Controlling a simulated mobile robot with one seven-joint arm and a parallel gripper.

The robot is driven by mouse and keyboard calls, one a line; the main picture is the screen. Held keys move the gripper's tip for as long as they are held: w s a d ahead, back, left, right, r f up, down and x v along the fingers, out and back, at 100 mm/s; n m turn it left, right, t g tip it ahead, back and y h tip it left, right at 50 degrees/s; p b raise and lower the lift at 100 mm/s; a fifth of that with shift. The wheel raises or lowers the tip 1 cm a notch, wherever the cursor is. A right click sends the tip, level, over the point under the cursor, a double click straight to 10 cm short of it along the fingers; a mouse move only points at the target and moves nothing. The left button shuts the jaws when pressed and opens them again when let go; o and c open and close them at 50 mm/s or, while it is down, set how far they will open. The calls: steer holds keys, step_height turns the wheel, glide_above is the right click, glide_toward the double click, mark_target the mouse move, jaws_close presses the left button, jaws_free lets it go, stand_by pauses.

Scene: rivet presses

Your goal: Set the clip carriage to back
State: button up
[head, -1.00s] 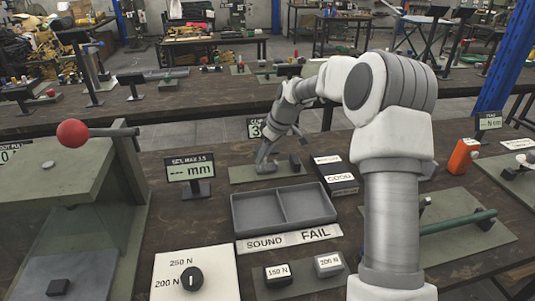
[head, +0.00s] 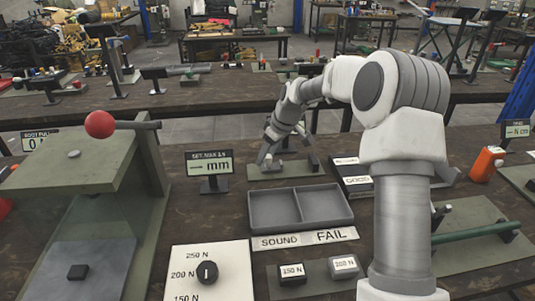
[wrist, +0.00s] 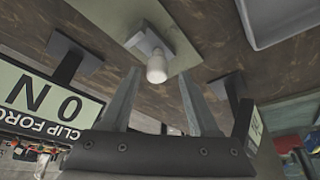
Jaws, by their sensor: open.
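The clip fixture's green plate (head: 258,175) lies behind the two-part tray in the head view. In the wrist view it carries a grey block (wrist: 147,42) with a round white knob (wrist: 157,68), apparently the clip carriage. My gripper (wrist: 160,76) is open. Its fingers stand on either side of the knob in the picture; I cannot tell whether either touches it. In the head view my gripper (head: 268,158) is low at the plate's left part and hides most of the carriage. A dark upright block (head: 313,161) stands at the plate's right end.
A clip force display (wrist: 45,105) is close at the left in the wrist view. The two-part grey tray (head: 300,226), a mm display (head: 209,165) and a dark box marked GOOD (head: 357,187) stand around the plate. A red-knobbed press (head: 80,160) is at left.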

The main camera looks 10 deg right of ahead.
steer(key=p+v, duration=0.2)
steer(key=v, duration=1.5)
steer(key=shift+r+p, duration=0.2)
steer(key=shift+p, duration=0.15)
steer(key=shift+s, duration=0.1)
